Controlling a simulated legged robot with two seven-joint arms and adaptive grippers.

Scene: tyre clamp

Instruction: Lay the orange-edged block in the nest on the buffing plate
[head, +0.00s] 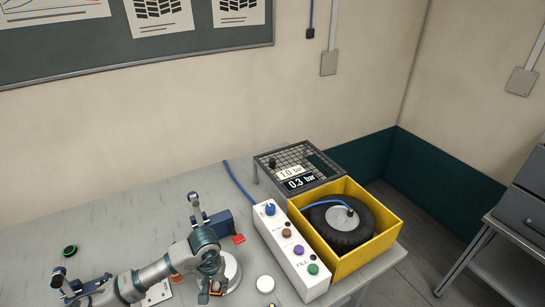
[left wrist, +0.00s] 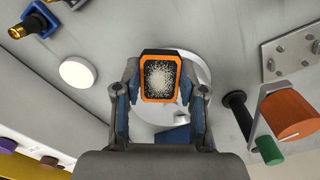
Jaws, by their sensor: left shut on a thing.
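The orange-edged block (left wrist: 160,77) has a dark body and a speckled whitish face. In the left wrist view my left gripper (left wrist: 160,84) is shut on it, one finger at each side. In the head view the left gripper (head: 213,275) points down, and only a bit of the block's orange edge (head: 216,291) shows below it. A pale round plate, apparently the buffing plate (head: 234,272), lies under the gripper; its rim shows in the left wrist view (left wrist: 203,72). The block and fingers hide its middle, so I cannot see the nest or any gap. My right gripper is not in view.
A white disc (head: 265,284) lies right of the plate. The white control box (head: 291,252) and yellow crate (head: 373,250) with a tyre (head: 341,226) stand further right. A blue box (head: 219,222) is behind.

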